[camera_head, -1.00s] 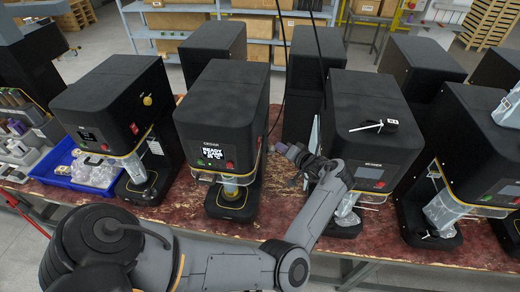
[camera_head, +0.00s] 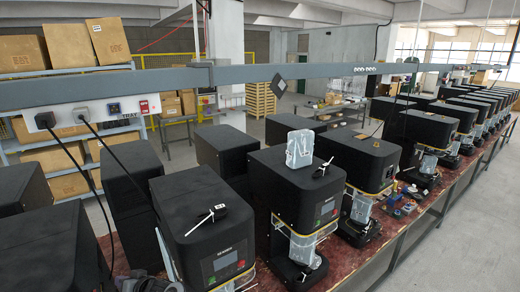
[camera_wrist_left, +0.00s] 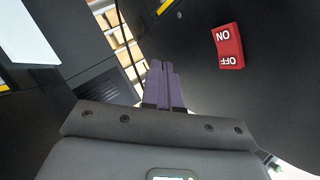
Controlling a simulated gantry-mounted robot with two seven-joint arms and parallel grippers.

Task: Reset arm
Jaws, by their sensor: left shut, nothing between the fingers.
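My left gripper shows in the left wrist view (camera_wrist_left: 164,68). Its two purple fingers are together with nothing between them. They point into a gap between two black machines. A red ON/OFF switch (camera_wrist_left: 229,46) is on the black wall to the right of the fingers. In the head view only a small grey part of my left arm (camera_head: 143,281) shows at the bottom left edge, beside the nearest machine; the fingers cannot be made out there. My right gripper is in neither view.
Black seamer machines, including one close by (camera_head: 205,222), stand in a long row on the reddish worktable (camera_head: 333,272). A grey overhead rail (camera_head: 270,76) crosses above, with cables hanging down. Shelves with cardboard boxes (camera_head: 72,43) stand behind.

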